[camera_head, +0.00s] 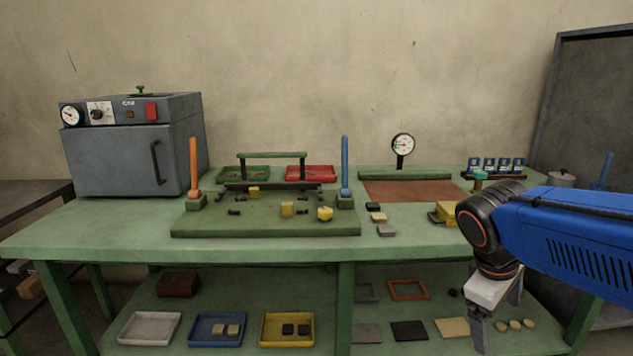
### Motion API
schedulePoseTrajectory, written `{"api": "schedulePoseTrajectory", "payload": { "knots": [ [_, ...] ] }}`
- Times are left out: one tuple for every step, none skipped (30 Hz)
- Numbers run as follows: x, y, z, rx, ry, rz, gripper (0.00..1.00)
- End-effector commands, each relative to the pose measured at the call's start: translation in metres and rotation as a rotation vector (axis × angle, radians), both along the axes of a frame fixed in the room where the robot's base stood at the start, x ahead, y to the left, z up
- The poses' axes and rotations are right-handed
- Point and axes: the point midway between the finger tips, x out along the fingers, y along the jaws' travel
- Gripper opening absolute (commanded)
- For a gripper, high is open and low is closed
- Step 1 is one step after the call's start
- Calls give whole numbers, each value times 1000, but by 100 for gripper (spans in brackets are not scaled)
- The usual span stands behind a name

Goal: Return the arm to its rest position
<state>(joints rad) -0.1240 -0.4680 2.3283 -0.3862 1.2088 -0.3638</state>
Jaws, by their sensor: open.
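My arm (575,235) reaches in from the right edge, a blue link ending in a black joint. My gripper (497,320) hangs below that joint, pointing down, in front of the table's front edge at the right. Its grey fingers are apart, with nothing seen between them. The lower tips come near the bottom of the view. The gripper covers part of the lower shelf behind it.
A green workbench (100,228) carries a grey oven (118,160), a green fixture board (265,232) with upright orange (193,165) and blue (345,165) handles, and a dial gauge (403,146). Trays, including a yellow one (287,342), lie on the lower shelf. Bare benchtop shows at front left.

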Motion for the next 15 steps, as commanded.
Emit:
{"api": "schedulePoseTrajectory", "payload": {
  "knots": [
    [-12,4,-4,48,-43,-50,89],
    [-18,7,-7,78,-66,-79,89],
    [-25,11,-11,118,-99,-121,89],
    [-30,14,-14,148,-122,-152,89],
    [-35,17,-16,179,-146,-184,89],
    [-41,22,-20,219,-176,-226,89],
    [-46,25,-22,250,-200,-256,89],
    [-50,28,-25,278,-219,-287,89],
    [-55,33,-27,315,-248,-326,89],
    [-58,36,-29,341,-265,-354,89],
    [-61,39,-31,366,-283,-379,89],
    [-64,42,-33,395,-304,-410,89],
    [-67,44,-34,415,-316,-432,89],
    [-68,46,-35,433,-329,-449,89],
    [-70,48,-36,453,-342,-470,89]
  ]
}}
